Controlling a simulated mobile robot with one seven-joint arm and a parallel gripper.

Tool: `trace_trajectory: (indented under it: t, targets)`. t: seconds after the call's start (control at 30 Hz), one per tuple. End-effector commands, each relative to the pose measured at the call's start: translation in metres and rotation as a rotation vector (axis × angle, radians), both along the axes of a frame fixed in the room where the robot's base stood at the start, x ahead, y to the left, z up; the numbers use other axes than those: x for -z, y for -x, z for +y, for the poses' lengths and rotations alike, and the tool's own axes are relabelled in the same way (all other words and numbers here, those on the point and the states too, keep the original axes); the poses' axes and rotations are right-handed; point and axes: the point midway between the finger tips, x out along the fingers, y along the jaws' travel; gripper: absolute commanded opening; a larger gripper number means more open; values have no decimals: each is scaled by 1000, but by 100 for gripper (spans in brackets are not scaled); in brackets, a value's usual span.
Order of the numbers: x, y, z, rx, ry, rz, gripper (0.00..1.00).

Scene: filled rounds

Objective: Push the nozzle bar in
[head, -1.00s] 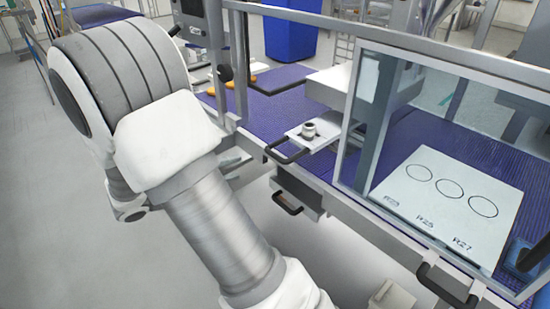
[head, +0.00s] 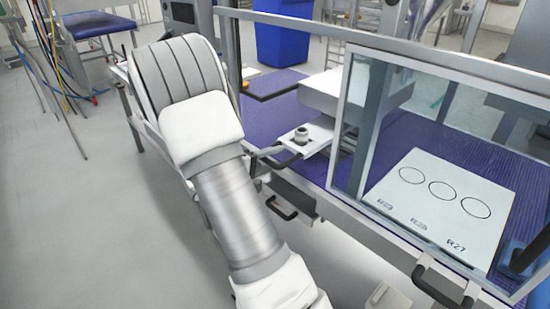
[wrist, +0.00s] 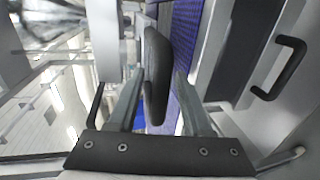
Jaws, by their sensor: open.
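In the head view, a pale bar (head: 319,132) with a round metal nozzle (head: 300,137) sticks out of the machine's side and appears to be the nozzle bar. In the wrist view my gripper (wrist: 158,92) is open. A long black handle (wrist: 155,70) shows between its two fingers, with space on both sides. I cannot tell whether this handle belongs to the bar or how close it is.
A glass guard (head: 440,160) covers a white plate (head: 420,225) with three circles, right of the bar. Another black handle (head: 281,208) is below the bar, and one (head: 440,292) is at lower right. The grey floor (head: 90,220) at left is clear.

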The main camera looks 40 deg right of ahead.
Motion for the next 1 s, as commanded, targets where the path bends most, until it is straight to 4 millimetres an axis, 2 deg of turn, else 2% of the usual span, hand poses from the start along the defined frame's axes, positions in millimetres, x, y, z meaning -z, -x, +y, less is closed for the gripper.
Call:
trace_trajectory:
  t: [0.37,0.63,1.0]
  targets:
    - [1,-1,-6,-1,0,0,50]
    - [1,0,-6,0,0,0,1]
    - [1,0,-6,0,0,0,0]
